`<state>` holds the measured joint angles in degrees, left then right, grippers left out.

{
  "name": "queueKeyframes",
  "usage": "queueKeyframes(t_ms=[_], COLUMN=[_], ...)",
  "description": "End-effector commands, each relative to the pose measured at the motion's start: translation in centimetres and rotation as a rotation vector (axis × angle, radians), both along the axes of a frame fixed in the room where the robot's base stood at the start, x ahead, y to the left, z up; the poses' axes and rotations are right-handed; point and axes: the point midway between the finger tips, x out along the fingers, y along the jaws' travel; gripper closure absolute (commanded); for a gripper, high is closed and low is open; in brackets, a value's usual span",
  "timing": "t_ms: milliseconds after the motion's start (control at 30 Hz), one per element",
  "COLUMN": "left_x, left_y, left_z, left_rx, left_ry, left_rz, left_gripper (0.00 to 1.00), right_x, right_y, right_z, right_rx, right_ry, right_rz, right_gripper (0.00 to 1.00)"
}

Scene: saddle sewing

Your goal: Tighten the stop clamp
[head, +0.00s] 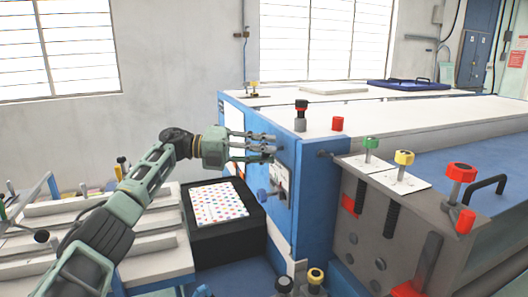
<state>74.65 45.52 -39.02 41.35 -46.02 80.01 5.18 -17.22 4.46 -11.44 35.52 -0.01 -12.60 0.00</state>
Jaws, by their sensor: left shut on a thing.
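My left gripper (271,148) reaches in from the left to the blue end panel (313,190) of the large machine. Its fingers point right and are closed on a small part at the panel, mostly hidden by the fingers. I take this part for the stop clamp, but its shape cannot be made out. My right gripper is not in view.
Green (371,143), yellow (404,158) and red (461,172) knobs stand on the right.

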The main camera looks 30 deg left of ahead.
Motion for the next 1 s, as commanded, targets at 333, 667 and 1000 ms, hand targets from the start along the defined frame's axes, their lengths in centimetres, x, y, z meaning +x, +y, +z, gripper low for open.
queueKeyframes(t_ms=[333, 667, 1000], left_x=[-0.14, -0.12, -0.24], left_y=[-0.21, -0.19, 0.32], left_z=[-1.14, -0.82, -0.38], left_rx=[0.018, 0.014, 0.008], left_ry=[0.015, 0.011, 0.006], left_rz=[-0.01, -0.008, -0.004], left_gripper=[0.98, 0.56, 0.56], right_x=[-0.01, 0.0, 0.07], right_y=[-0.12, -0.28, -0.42], right_z=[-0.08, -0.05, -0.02], right_rx=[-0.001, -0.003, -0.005], right_ry=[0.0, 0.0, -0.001], right_rz=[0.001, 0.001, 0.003], right_gripper=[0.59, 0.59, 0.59])
